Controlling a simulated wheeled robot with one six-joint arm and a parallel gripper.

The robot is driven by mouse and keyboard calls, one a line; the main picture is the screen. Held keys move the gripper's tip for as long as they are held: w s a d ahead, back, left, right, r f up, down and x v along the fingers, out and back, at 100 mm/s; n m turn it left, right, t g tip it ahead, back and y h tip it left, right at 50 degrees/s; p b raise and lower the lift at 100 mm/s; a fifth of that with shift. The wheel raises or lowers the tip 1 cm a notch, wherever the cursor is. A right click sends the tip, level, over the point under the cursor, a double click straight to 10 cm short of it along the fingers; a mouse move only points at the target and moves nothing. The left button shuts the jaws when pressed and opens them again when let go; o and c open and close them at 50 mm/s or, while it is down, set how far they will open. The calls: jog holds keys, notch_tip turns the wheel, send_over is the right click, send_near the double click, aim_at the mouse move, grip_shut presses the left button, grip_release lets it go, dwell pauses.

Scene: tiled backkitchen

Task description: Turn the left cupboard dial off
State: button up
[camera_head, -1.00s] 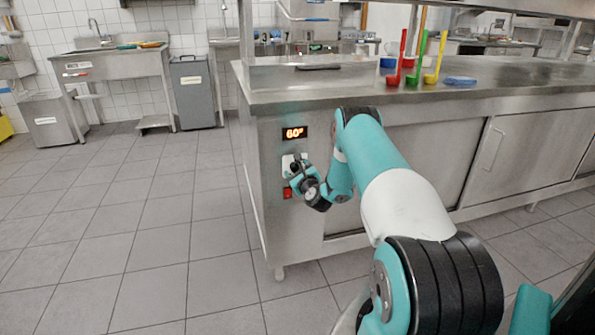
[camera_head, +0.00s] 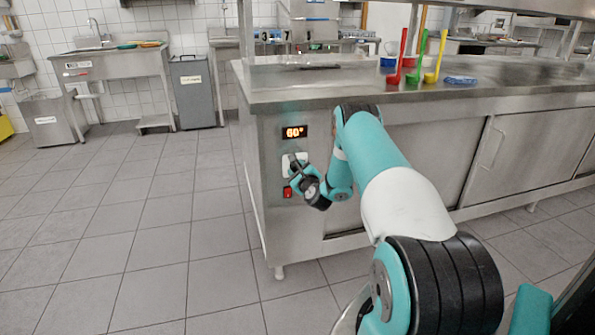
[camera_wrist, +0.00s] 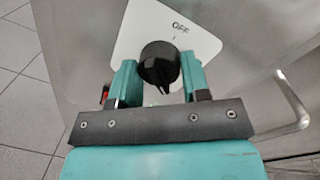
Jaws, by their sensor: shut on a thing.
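The cupboard dial (camera_wrist: 158,62) is a round black knob on a white plate (camera_wrist: 190,38) marked OFF at its top. In the wrist view, the knob's narrow ridge points down, away from the OFF mark. My gripper (camera_wrist: 158,76) has one teal finger on each side of the knob and is shut on it. In the head view, my gripper (camera_head: 297,174) is at the white plate (camera_head: 291,160) on the counter's end panel, and the knob is mostly hidden there.
A lit display (camera_head: 295,132) reading about 60° is above the dial. A red switch (camera_head: 288,192) sits just below it. Ladles and small containers stand on the steel counter (camera_head: 330,82) above. The tiled floor (camera_head: 150,240) to the left is clear.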

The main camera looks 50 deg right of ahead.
jog(key=n, duration=0.7)
jog(key=shift+n+g+b, duration=0.3)
jog(key=shift+n+b, duration=0.05)
jog(key=shift+n, duration=0.05)
jog(key=n+b, duration=0.1)
jog(key=n, duration=0.5)
jog(key=shift+a+f+n+h, duration=0.1)
jog(key=shift+a+n+h, duration=0.05)
jog(key=shift+n+h, duration=0.25)
jog(key=n+b, duration=0.1)
jog(key=n, duration=0.4)
jog(key=shift+w+g+h+b, duration=0.1)
jog(key=shift+g+h+b, duration=0.2)
jog(key=shift+g+b, duration=0.1)
jog(key=n+b, duration=0.1)
jog(key=n, duration=0.4)
jog(key=shift+h+b, duration=0.3)
jog(key=shift+b, duration=0.05)
jog(key=o, duration=0.9)
